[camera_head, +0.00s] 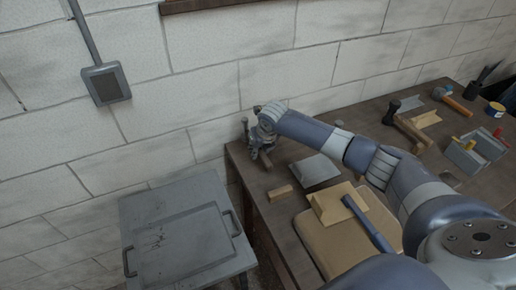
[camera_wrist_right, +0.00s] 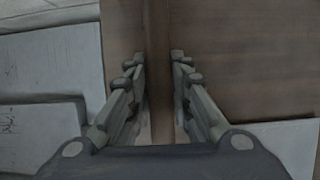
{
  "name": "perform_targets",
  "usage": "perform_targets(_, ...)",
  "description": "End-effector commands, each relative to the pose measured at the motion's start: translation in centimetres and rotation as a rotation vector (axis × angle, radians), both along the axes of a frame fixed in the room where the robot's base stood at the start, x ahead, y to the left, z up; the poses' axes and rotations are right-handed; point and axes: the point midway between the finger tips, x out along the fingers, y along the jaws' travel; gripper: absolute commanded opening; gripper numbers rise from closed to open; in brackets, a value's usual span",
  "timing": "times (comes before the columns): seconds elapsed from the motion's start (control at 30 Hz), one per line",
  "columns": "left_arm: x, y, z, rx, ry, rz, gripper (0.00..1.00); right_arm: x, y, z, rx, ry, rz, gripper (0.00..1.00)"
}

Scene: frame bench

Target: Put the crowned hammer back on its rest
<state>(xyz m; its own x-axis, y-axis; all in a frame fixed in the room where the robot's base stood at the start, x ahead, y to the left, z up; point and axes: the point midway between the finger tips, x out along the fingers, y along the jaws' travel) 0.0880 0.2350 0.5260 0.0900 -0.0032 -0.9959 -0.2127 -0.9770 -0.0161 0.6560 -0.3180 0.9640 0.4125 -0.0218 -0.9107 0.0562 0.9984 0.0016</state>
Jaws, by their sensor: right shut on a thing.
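My right gripper (camera_head: 262,140) is at the far left corner of the bench, close to the wall. It is shut on a narrow brown wooden piece, which looks like a handle; it runs between the fingers in the wrist view (camera_wrist_right: 159,80), and its end shows under the gripper in the head view (camera_head: 266,160). The head of this piece is not clearly seen, so I cannot tell whether it is the crowned hammer. A hammer with a dark head (camera_head: 392,109) and wooden handle lies further right on the bench. I cannot identify the rest. My left gripper is not in view.
The bench (camera_head: 244,168) carries a small wooden block (camera_head: 282,193), a grey plate (camera_head: 314,170), a larger block (camera_head: 330,207) under a blue bar (camera_head: 368,225), and an orange-handled hammer (camera_head: 458,104). A grey lidded box (camera_head: 180,245) stands left of the bench.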

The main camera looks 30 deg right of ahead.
Motion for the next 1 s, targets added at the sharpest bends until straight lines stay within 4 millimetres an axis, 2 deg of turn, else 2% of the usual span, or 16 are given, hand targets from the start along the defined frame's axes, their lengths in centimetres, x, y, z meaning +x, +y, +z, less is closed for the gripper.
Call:
perform_targets(0.47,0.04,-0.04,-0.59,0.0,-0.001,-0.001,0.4,0.1,0.04,-0.9,0.001,-0.004,0.0,0.0)
perform_targets(0.5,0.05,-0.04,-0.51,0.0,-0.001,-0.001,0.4,0.11,0.03,-0.8,0.001,-0.004,0.0,0.28)
perform_targets(0.57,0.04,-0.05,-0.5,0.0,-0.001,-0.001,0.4,0.09,0.03,-0.8,0.001,-0.003,0.0,0.42)
perform_targets(1.0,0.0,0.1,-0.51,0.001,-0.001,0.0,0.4,-0.2,-0.05,-0.56,-0.001,0.001,0.0,0.43)
